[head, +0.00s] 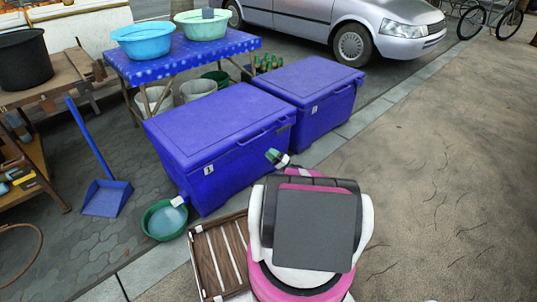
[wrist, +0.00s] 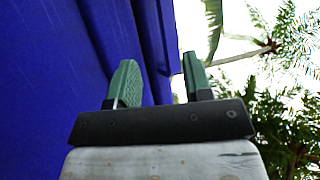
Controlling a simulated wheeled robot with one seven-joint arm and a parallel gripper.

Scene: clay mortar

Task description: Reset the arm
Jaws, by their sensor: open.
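My gripper (wrist: 160,82) shows in the wrist view with two green fingers standing apart and nothing between them. In the head view my gripper (head: 273,156) shows as a small green and white end in front of the near blue cooler box (head: 218,118), just above my body. A blue surface fills the left of the wrist view behind the fingers, with leaves and bright sky on the right. Most of my arm is hidden behind my body in the head view. I cannot tell whether the gripper touches the box.
A second blue cooler box (head: 310,85) stands behind the first. A green basin (head: 150,232) and a brown slatted wooden piece (head: 205,262) lie to the left of my body. A blue-covered table (head: 178,58) holds basins. Open pavement (head: 450,180) lies on the right.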

